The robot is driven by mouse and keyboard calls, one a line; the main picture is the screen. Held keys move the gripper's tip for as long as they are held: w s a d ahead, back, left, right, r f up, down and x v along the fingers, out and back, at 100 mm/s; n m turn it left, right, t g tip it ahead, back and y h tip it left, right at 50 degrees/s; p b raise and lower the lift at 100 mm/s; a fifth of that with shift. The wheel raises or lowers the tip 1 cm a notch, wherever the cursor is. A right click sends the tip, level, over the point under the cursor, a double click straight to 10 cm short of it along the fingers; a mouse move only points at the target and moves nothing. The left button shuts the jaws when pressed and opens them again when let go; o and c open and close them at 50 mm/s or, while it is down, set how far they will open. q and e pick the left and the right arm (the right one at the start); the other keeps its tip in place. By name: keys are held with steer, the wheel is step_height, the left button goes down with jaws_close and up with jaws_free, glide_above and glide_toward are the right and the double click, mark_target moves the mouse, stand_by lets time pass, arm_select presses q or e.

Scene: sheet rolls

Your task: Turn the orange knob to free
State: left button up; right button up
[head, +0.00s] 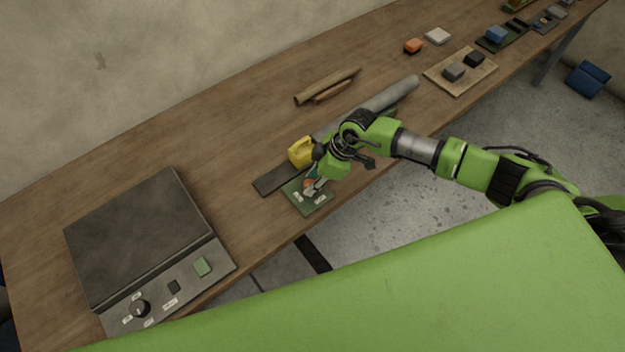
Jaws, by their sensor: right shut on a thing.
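The orange knob (309,182) shows as a small patch of orange on a green plate (318,207) with small white labels, near the table's front edge. My right gripper (311,188) reaches down over this plate from the right and is shut on the knob. The fingers and wrist cover most of the knob, so which way it points cannot be told. A yellow block-like part (301,152) stands just behind the plate, beside a long grey roll (385,98). My left gripper is not in view.
Brown rolls (328,86) lie behind the grey roll. A wooden board (440,86) with dark blocks lies further right. The table's middle left is clear.

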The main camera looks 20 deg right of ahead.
steer(key=shift+n, duration=0.3)
steer(key=n+b, duration=0.1)
steer(key=n+g+b, duration=0.1)
steer(key=n, duration=0.1)
steer(key=shift+w+f+n+g+y, duration=0.1)
steer(key=shift+w+n+g+y, duration=0.1)
steer(key=shift+n+g+y, duration=0.1)
steer(key=n+g+b, duration=0.1)
steer(key=n+b, duration=0.1)
steer(key=n, duration=0.1)
steer(key=shift+w+n, duration=0.15)
steer(key=shift+n, duration=0.15)
steer(key=n+g+b, duration=0.1)
steer(key=n+b, duration=0.1)
steer(key=n+g+h+b, duration=0.1)
steer(key=n+b, duration=0.1)
steer(key=n, duration=0.1)
steer(key=shift+w+a+f+n+b, duration=0.1)
steer(key=shift+n+b, duration=0.2)
steer(key=n+h+b, duration=0.1)
steer(key=n+b, duration=0.1)
steer(key=shift+n+g, duration=0.4)
steer(key=shift+r+n+h+b, duration=0.2)
steer(key=shift+n+h+b, duration=0.1)
steer(key=shift+n+b, duration=0.5)
steer(key=shift+a, duration=0.1)
steer(key=o, duration=1.1)
steer(key=shift+g, duration=0.3)
